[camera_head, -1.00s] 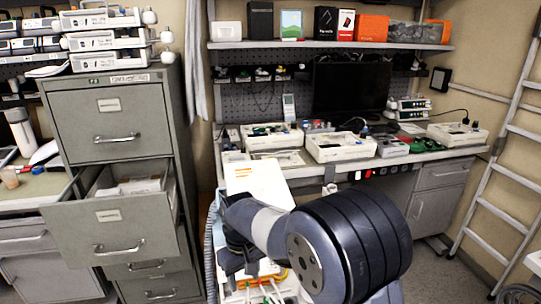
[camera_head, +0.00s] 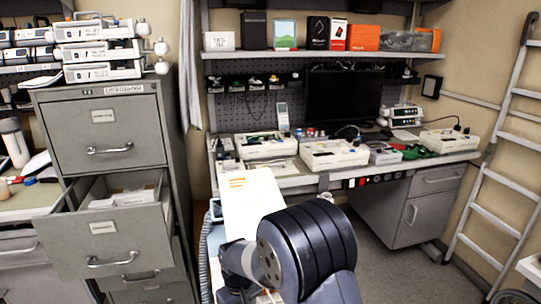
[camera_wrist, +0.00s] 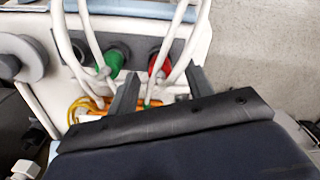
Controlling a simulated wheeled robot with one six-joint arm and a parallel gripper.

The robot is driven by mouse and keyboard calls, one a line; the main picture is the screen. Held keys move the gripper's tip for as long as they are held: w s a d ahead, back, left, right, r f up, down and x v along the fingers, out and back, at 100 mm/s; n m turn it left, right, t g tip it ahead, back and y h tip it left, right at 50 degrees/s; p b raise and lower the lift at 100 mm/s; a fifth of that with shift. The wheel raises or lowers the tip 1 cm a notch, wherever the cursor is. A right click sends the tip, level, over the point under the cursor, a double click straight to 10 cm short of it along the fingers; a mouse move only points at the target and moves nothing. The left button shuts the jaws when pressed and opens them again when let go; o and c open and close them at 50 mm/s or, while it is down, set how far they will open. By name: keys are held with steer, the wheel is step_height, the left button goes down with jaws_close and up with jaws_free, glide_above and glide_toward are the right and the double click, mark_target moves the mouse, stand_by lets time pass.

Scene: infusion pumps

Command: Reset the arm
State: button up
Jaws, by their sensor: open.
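My arm (camera_head: 305,245), with a dark banded joint, is folded low in the middle of the head view. My gripper is hidden there behind the arm or below the frame. In the wrist view my gripper (camera_wrist: 162,78) shows two dark grey fingers spread apart with nothing clamped between them. Beyond the fingers are white cables, a green connector (camera_wrist: 115,60) and a red connector (camera_wrist: 157,65) on a pale housing. Whether the fingers touch the cables I cannot tell.
A grey filing cabinet (camera_head: 105,135) stands left with its drawer (camera_head: 103,232) pulled out. A workbench (camera_head: 400,165) behind holds white devices and a monitor (camera_head: 343,97). A white panel with orange stripes (camera_head: 252,205) stands close to my arm. A ladder (camera_head: 500,170) leans at right.

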stand_by(0.3)
steer(key=shift+f+b, duration=0.55)
steer(key=shift+f, duration=0.05)
step_height(320, 180, up, 10)
steer(key=shift+r, duration=0.15)
step_height(320, 180, down, 10)
steer(key=shift+f, duration=0.2)
step_height(320, 180, up, 9)
steer(key=p, duration=0.6)
steer(key=shift+s+d+p, duration=0.1)
steer(key=shift+s+p, duration=0.05)
steer(key=shift+p, duration=0.15)
steer(key=s+d+b, duration=0.2)
steer(key=s+d, duration=0.4)
steer(key=s, duration=0.3)
steer(key=shift+f, duration=0.3)
steer(key=shift+s, duration=0.1)
